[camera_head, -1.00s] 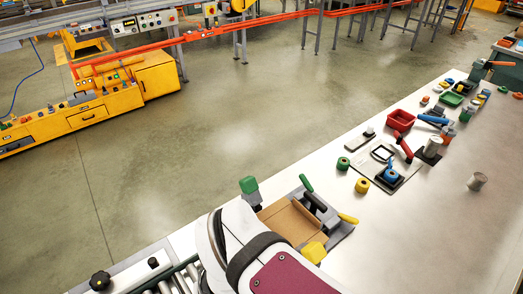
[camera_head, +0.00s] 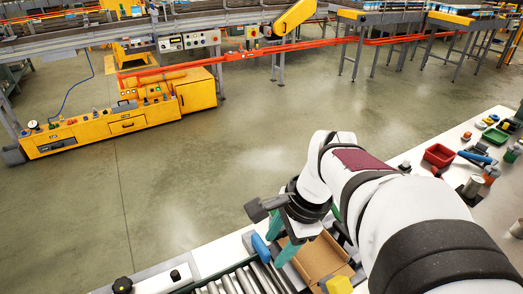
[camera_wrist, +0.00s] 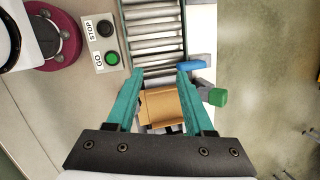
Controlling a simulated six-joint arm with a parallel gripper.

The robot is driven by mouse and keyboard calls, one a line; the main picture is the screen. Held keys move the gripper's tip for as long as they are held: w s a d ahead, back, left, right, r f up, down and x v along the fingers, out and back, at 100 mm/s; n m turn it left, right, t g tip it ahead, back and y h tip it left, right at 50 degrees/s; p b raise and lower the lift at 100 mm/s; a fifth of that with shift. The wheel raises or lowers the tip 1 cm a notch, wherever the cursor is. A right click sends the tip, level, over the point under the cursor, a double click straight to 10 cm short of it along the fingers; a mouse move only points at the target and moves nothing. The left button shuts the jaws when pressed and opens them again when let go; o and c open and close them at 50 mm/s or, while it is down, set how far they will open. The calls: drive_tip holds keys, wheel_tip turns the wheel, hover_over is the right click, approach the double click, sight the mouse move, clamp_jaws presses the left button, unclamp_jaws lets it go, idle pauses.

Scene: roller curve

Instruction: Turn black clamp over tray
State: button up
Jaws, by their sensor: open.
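The brown tray (camera_head: 318,258) sits at the end of the roller conveyor, partly behind my arm. In the wrist view the tray (camera_wrist: 165,108) lies between and below my teal fingers. My gripper (camera_head: 273,251) is open and empty, pointing down above the tray's left side; it also shows in the wrist view (camera_wrist: 156,78). A blue handle (camera_head: 260,248) stands beside the fingers, and a green knob (camera_wrist: 217,97) is just right of them in the wrist view. A yellow handle (camera_head: 340,285) is at the tray's near corner. The black clamp is mostly hidden by my arm and gripper.
Conveyor rollers (camera_wrist: 155,40) lead up to the tray. A panel with a green GO button (camera_wrist: 112,59) and a black STOP button (camera_wrist: 105,28) stands beside them. A red bin (camera_head: 438,155) and several small objects lie farther along the bench.

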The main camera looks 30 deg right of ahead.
drive_tip(key=w+d+m+t, duration=0.1)
drive_tip(key=d+m, duration=0.6)
drive_tip(key=d, duration=0.4)
drive_tip(key=m+t+h, duration=0.1)
drive_tip(key=m+h, duration=0.1)
drive_tip(key=m, duration=0.7)
approach(345, 231)
drive_tip(key=x, duration=0.8)
drive_tip(key=shift+w+f, duration=0.1)
drive_tip(key=shift+f, duration=0.15)
clamp_jaws()
